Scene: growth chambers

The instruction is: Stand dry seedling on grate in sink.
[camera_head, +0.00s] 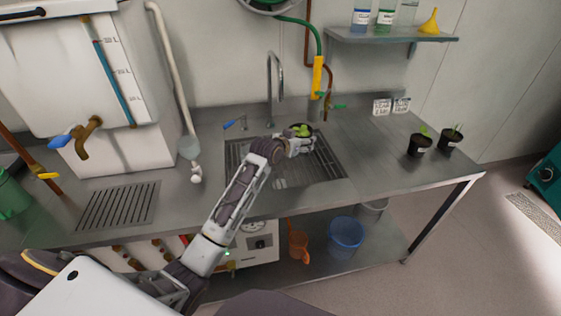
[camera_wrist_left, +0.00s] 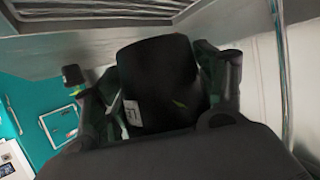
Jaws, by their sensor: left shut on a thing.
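My left gripper (camera_head: 300,145) is shut on a small dark pot with a green seedling (camera_head: 302,130), over the back part of the sink. The sink's dark slatted grate (camera_head: 318,168) shows beneath and around it. In the left wrist view the black pot (camera_wrist_left: 160,85) with a white label sits between the two fingers, and part of a slatted surface (camera_wrist_left: 105,14) shows at the top. I cannot tell whether the pot's base touches the grate. The pot looks about upright in the head view. My right gripper is not in view.
A tall tap (camera_head: 270,80) rises behind the sink, and a green hose with a yellow handle (camera_head: 317,76) hangs beside it. Two potted seedlings (camera_head: 420,144) (camera_head: 451,140) stand at the counter's right end. A white tank (camera_head: 75,75) fills the left.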

